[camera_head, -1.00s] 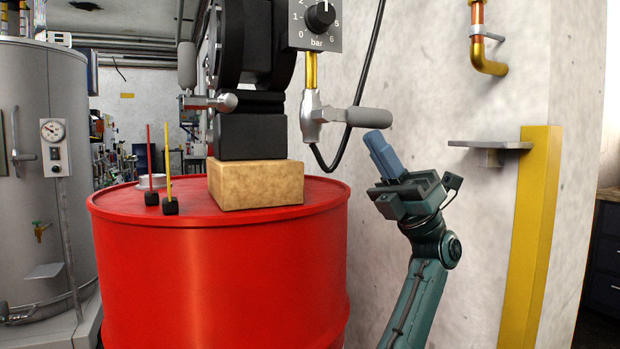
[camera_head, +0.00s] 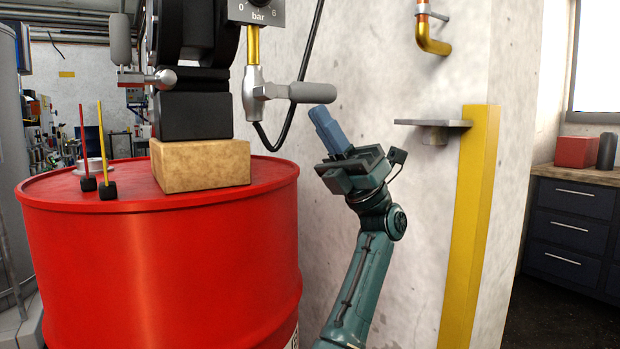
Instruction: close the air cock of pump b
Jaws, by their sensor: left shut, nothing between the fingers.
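A black pump (camera_head: 195,115) stands on a tan block on the red drum; no letter on it is readable. On its right, under a brass pipe, is a silver cock with a grey lever handle (camera_head: 312,92) that lies level and points right. On its left is another silver fitting (camera_head: 150,78) with an upright grey handle (camera_head: 120,40). I cannot tell which pump this is. My left gripper (camera_head: 322,112) has its blue fingers shut and empty, pointing up and left just below the right handle's free end. Contact is not clear. My right gripper is not in view.
The red drum (camera_head: 170,260) fills the lower left, with the tan block (camera_head: 200,166) and two thin rods on its lid. A black hose hangs behind the right handle. A grey wall bracket (camera_head: 432,123) and yellow post (camera_head: 470,220) stand to the right.

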